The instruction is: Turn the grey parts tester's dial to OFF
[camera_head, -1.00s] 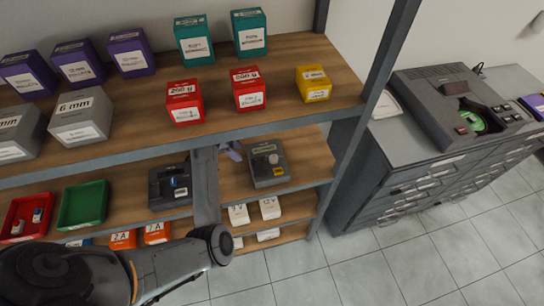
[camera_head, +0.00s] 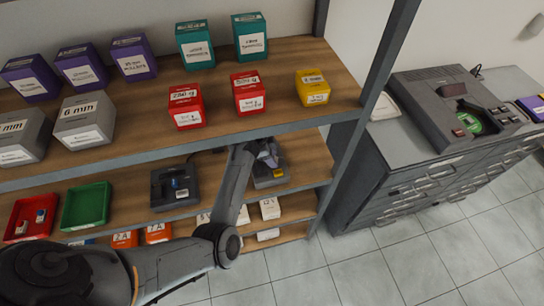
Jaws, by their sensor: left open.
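The grey parts tester (camera_head: 268,182) stands on the middle shelf, towards its right end. Its front edge with a small yellow label shows. My left gripper (camera_head: 268,157) is over the tester's upper part, and its arm comes up from below along the tester's left side. The gripper and forearm cover the dial, so its setting cannot be read. The gripper is open, but its fingers are small and partly hidden, and I cannot tell whether they touch the dial. My right gripper is not in view.
A dark device (camera_head: 175,187) stands left of the tester on the same shelf, beside a green tray (camera_head: 86,206) and a red tray (camera_head: 30,217). White boxes (camera_head: 270,208) sit below. A grey cabinet (camera_head: 400,180) stands right.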

